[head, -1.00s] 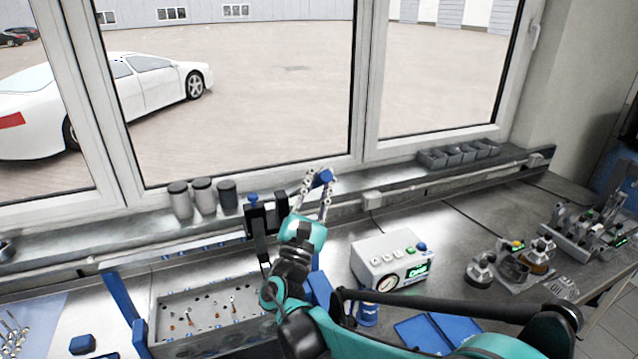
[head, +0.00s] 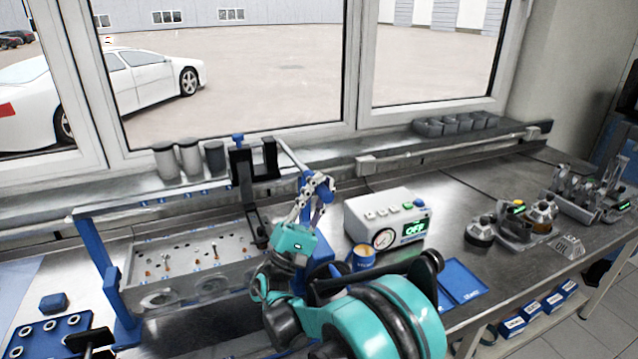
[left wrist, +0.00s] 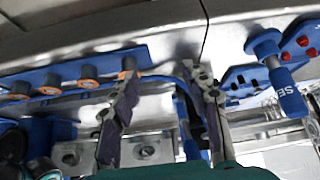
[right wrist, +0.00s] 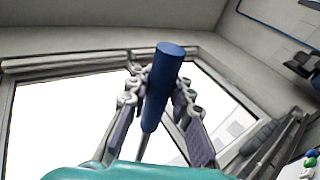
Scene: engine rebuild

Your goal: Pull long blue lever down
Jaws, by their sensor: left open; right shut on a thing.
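The long blue lever shows in the head view as a thin rod (head: 292,156) running from the upper left down to a blue handle (head: 318,184). My right gripper (head: 315,187) is shut on this handle, right of a black bracket (head: 250,190). In the right wrist view, the blue handle (right wrist: 163,80) stands between the two fingers, with a thin rod below it. My left gripper (left wrist: 161,78) is open in the left wrist view, with nothing clearly held between its fingers.
A grey control box (head: 372,217) with a gauge and an "OFF" display stands right of my right arm. A metal test bench (head: 195,245) with holes is at the left. Several grey canisters (head: 190,158) stand behind it. Engine parts (head: 520,228) lie farther right.

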